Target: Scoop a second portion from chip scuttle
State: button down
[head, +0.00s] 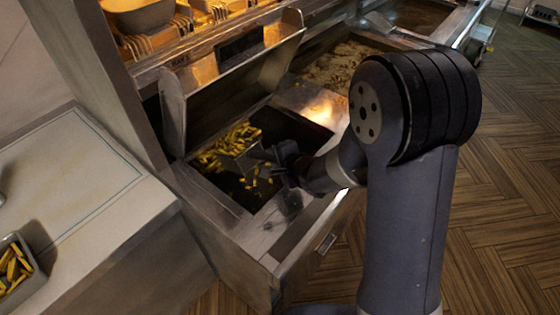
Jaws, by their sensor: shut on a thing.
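The chip scuttle (219,194) is a dark sunken well in the steel counter, in the middle of the head view. Loose yellow chips (240,133) lie in it, mostly toward its back left, with several nearer the front. My gripper (272,157) reaches in from the right over the scuttle and is shut on a grey metal scoop (238,162). The scoop's pan points left and lies low among the chips. I cannot tell how many chips are in the scoop. My gripper's fingers are small and dark here, and their grip is partly hidden.
A raised steel hood (240,75) stands behind the scuttle. A fryer vat with bubbling oil (345,62) is at the back right. A container of chips (14,264) sits on the left counter (75,180). A shelf of packed chip cartons (185,22) is above. Wooden floor is clear at right.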

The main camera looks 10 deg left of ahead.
jog(key=shift+s+d+f+b, duration=0.25)
jog(key=shift+d+f+b, duration=0.3)
jog(key=shift+b, duration=0.65)
jog(key=shift+r+p, duration=0.5)
jog(key=s+d+r+m+t+y, duration=0.1)
jog(key=s+d+r+t+y, duration=0.2)
jog(key=d+r, duration=0.3)
jog(key=shift+s+d+r+y, duration=0.2)
jog(key=shift+s+r+y, duration=0.2)
jog(key=shift+r, duration=0.9)
